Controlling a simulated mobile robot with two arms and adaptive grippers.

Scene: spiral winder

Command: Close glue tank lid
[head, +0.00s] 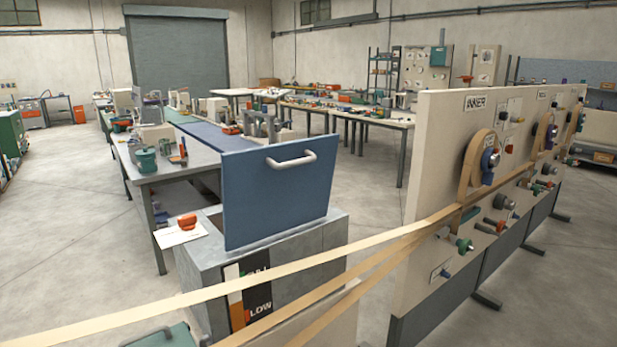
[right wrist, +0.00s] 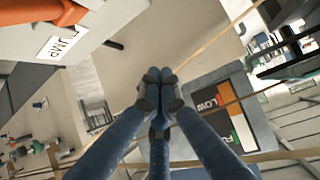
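The glue tank (head: 190,268) is a grey box with a level label on its front. Its blue lid (head: 262,205) stands upright, open, with a white bar handle (head: 291,161) near its top edge. In the right wrist view the tank (right wrist: 258,112) shows to the right of the fingers, with the label reading LOW. My right gripper (right wrist: 160,75) has its fingertips together and nothing visible between them. It appears apart from the tank and lid. Neither gripper shows in the head view, and my left gripper is in no view.
Tan paper strips (head: 240,290) run across the front of the tank to the cream winder panel (head: 430,150) at right. A white card with an orange knob (head: 187,221) is left of the lid. A workbench (head: 185,165) stands behind. Open floor (head: 80,240) lies left.

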